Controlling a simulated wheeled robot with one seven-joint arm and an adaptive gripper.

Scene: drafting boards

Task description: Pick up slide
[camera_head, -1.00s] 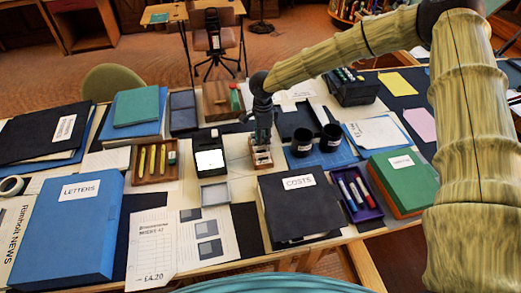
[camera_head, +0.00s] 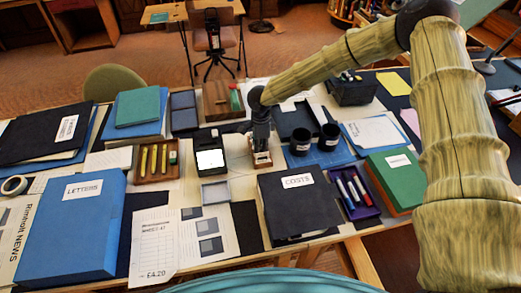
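A small wooden box (camera_head: 262,161) stands on the table near the middle, and it may hold the slide. I cannot make out the slide itself; it is too small or hidden by my gripper. My gripper (camera_head: 261,148) points down at the box, with its fingertips at or just above the box's top. Whether the fingers are open or shut, or touch anything, is too small to tell. Left of the box is a black device with a lit white panel (camera_head: 210,159). A shallow grey tray (camera_head: 215,192) lies in front of that device.
Two black cups (camera_head: 300,141) stand close to the right of my gripper. A black COSTS folder (camera_head: 298,205) lies in front, beside a purple tray of markers (camera_head: 357,210). A wooden tray with yellow pencils (camera_head: 155,179) is at left. A blue LETTERS box file (camera_head: 65,235) is front left.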

